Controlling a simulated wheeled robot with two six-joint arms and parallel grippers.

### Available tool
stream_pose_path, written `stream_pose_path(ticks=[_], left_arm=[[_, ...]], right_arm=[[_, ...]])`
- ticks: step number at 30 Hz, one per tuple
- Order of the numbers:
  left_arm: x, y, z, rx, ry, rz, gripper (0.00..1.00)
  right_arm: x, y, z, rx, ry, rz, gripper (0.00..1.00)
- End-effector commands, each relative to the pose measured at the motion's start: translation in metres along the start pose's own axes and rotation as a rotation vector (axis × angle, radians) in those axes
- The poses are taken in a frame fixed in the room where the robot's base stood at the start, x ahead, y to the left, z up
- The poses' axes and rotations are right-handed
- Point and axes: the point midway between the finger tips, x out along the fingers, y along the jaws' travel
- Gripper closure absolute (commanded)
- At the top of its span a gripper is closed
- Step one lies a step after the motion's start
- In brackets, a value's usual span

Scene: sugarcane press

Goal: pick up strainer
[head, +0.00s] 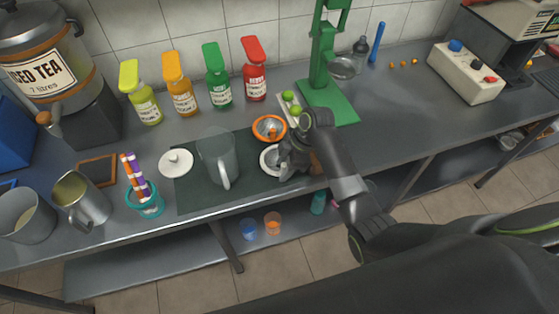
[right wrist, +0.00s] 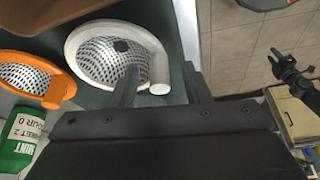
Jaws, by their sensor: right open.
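A strainer with a white rim and perforated metal bowl (right wrist: 103,60) lies on the dark mat; its rim also shows in the head view (head: 267,161), partly hidden by my right gripper (head: 288,158). An orange-rimmed strainer (right wrist: 28,78) sits beside it, behind it in the head view (head: 269,128). My right gripper (right wrist: 160,70) is open, its two fingers apart on either side of the white strainer's short handle (right wrist: 160,78). I cannot tell whether the fingers touch it. A dark gripper, seemingly my left one (right wrist: 290,72), shows small at the right of the wrist view; its jaw state is unclear.
A clear pitcher (head: 217,158) and a white lid (head: 176,162) stand left of the strainers. The green press (head: 328,95) stands behind, with several coloured bottles along the wall. The counter right of the press (head: 410,115) is mostly free.

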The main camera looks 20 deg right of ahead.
Motion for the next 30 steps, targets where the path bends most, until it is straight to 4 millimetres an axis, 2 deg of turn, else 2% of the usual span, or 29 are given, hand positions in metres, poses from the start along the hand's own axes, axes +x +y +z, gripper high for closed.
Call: stream_pose_path(ticks=[4, 5, 14, 23, 26, 30], left_arm=[[0.0, 0.0, 0.0, 0.0, 0.0, 0.0, 0.64], [0.0, 0.0, 0.0, 0.0, 0.0, 0.0, 0.64], [0.0, 0.0, 0.0, 0.0, 0.001, 0.0, 0.64], [0.0, 0.0, 0.0, 0.0, 0.001, 0.0, 0.64], [0.002, 0.0, 0.0, 0.0, 0.001, 0.0, 0.64], [0.005, 0.0, 0.001, 0.0, 0.001, 0.0, 0.64]], right_arm=[[0.0, 0.0, 0.0, 0.0, 0.0, 0.0, 0.57], [0.0, 0.0, 0.0, 0.0, 0.0, 0.0, 0.59], [0.0, 0.0, 0.0, 0.0, 0.0, 0.0, 0.99], [-0.002, 0.001, -0.001, -0.001, 0.0, 0.001, 1.0], [-0.009, 0.002, -0.004, -0.003, 0.001, 0.005, 1.0], [-0.031, 0.002, -0.013, -0.005, 0.001, 0.007, 1.0]])
